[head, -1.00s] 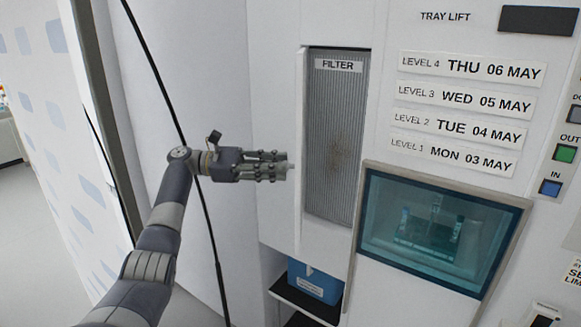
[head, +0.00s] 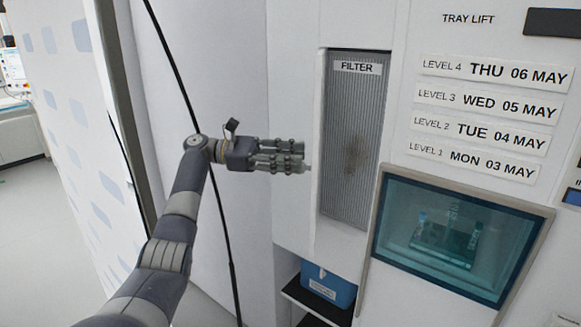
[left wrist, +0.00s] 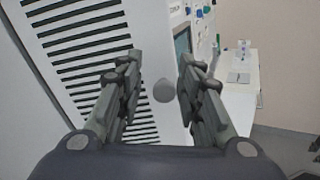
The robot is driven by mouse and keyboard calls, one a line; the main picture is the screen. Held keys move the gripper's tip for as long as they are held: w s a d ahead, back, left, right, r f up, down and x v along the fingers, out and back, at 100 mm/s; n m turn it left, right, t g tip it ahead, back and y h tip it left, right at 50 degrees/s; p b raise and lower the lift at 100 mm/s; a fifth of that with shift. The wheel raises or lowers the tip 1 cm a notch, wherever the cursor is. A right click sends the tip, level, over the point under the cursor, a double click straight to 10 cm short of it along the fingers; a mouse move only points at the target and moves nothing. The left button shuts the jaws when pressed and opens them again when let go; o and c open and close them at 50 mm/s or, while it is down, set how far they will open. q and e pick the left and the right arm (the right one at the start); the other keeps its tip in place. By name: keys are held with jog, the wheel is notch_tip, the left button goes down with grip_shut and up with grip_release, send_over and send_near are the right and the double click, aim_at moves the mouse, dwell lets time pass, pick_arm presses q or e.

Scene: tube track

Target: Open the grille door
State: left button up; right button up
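The grille door (head: 318,215) shows nearly edge-on in the head view, a thin white panel standing out from the left side of the filter opening. In the left wrist view its slotted white face (left wrist: 150,35) fills the left and middle. A round grey knob (left wrist: 165,91) shows between my left fingertips, with visible space on both sides. My left gripper (head: 300,158) is open, its fingers pointing right, just left of the door. The grey ribbed filter (head: 353,140) with a brownish stain is exposed behind the door. My right gripper is not in view.
A window (head: 455,238) with a teal interior lies right of the filter. A blue box (head: 328,285) sits on a dark shelf below. A black cable (head: 215,190) hangs behind my left arm. Open floor (head: 30,220) lies at the far left.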

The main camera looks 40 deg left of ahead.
pick_arm(q)
notch_tip(320, 180, up, 7)
dwell(0.3)
